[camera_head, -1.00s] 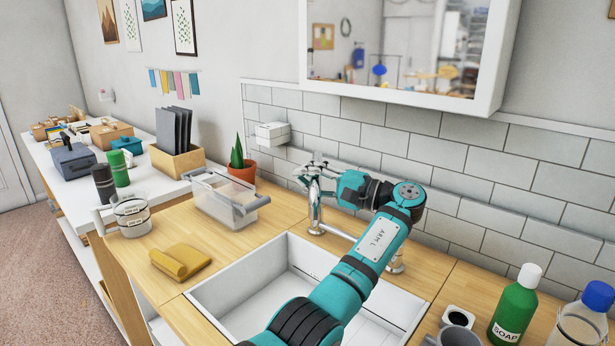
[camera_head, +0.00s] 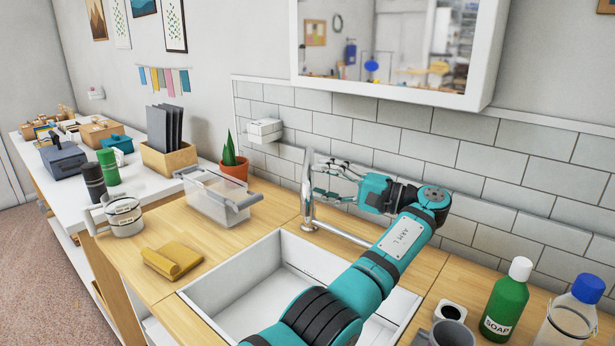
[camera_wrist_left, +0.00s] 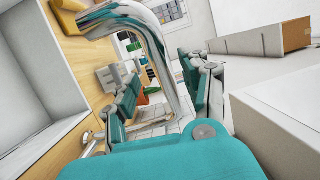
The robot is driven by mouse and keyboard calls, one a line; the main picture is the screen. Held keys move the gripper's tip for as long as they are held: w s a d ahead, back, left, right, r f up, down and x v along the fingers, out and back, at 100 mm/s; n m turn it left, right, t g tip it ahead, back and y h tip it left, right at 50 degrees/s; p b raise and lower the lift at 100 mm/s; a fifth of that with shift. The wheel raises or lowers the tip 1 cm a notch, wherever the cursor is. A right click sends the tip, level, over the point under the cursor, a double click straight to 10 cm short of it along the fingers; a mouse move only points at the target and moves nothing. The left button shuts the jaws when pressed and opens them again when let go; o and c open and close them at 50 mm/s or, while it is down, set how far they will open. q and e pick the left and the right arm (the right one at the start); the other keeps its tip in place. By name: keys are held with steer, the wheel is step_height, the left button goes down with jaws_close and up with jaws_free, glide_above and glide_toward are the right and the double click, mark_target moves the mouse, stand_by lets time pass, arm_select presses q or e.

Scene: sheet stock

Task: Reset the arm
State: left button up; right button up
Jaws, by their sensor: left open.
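My left arm reaches from the bottom of the head view over the white sink. Its left gripper (camera_head: 338,180) is open, behind and beside the chrome faucet (camera_head: 308,190) at the back of the sink. In the left wrist view the two teal-and-grey fingers (camera_wrist_left: 165,100) stand apart, and the shiny faucet (camera_wrist_left: 150,45) rises large just in front of them. I see nothing held between the fingers. I cannot tell whether a finger touches the faucet. My right gripper is not in view.
The sink (camera_head: 235,293) lies under the arm. A soap bottle (camera_head: 506,302), a grey mug (camera_head: 449,334) and a blue-capped jar (camera_head: 568,322) stand at right. A clear bin (camera_head: 215,200), yellow cloth (camera_head: 172,260) and potted plant (camera_head: 234,166) are left. The tiled wall is close behind.

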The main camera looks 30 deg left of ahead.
arm_select(q)
steer(key=shift+d+f, duration=0.1)
steer(key=shift+d, duration=0.55)
